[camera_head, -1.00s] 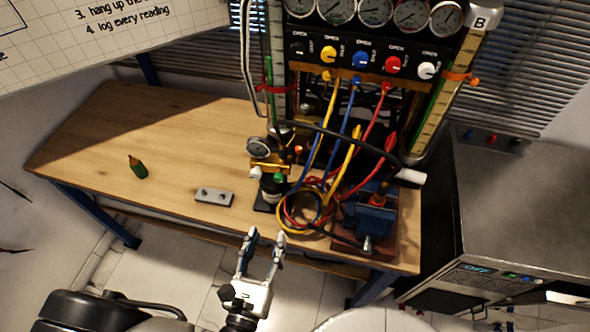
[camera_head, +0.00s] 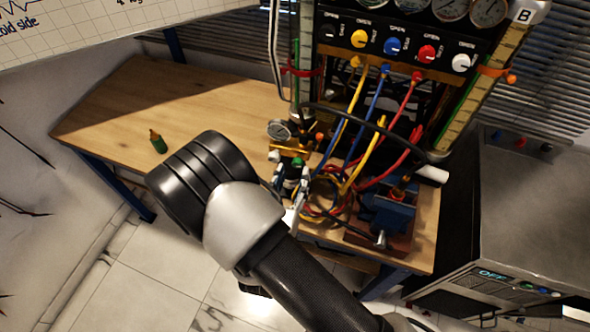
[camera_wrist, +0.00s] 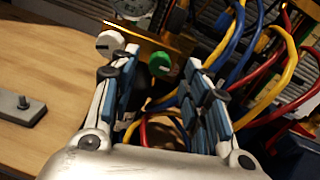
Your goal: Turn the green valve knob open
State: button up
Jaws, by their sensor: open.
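The green valve knob (camera_wrist: 159,65) shows in the wrist view on a brass manifold, with a white knob (camera_wrist: 110,42) to its left. My gripper (camera_wrist: 161,72) is open, its two fingers pointing at the manifold. The green knob appears in the gap between the fingertips; I cannot tell whether either finger touches it.
Yellow, blue and red hoses (camera_wrist: 285,75) loop close to the right finger. A small round gauge (camera_head: 279,130) stands above the manifold. A blue vise (camera_head: 388,212) is to the right.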

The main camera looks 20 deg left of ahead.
aim_at(298, 163)
jog(key=shift+w, duration=1.45)
jog(key=shift+c, duration=0.2)
grip_shut()
